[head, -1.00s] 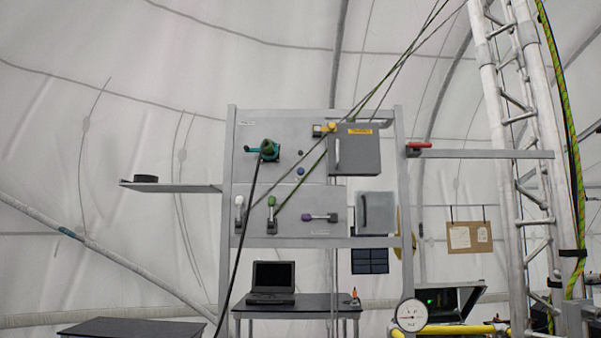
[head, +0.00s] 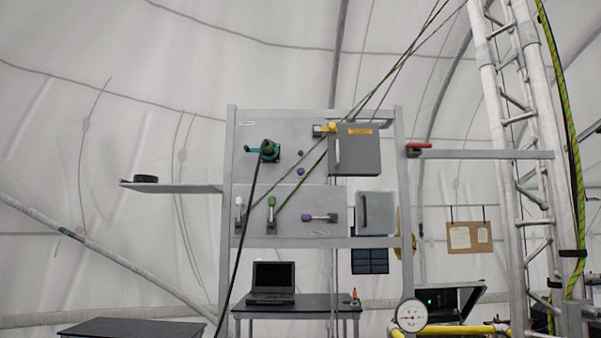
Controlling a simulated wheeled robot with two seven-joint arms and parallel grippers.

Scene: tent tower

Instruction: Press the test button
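A grey panel (head: 282,120) stands in a metal frame in the middle of the head view. Two small round knobs or buttons sit on it, left of the grey box: a dark one (head: 300,153) and a blue one (head: 301,171) just below it. No label marking either as the test button is readable. Nothing touches them, though thin lines pass close by. Neither of my grippers is in view.
The panel carries a teal-green connector (head: 265,150) with a black cable, a grey box (head: 355,155) and several coloured-handled levers. A laptop (head: 272,282) stands on a dark table below. A pressure gauge (head: 411,315) and yellow pipe are lower right. A lattice tower rises at right.

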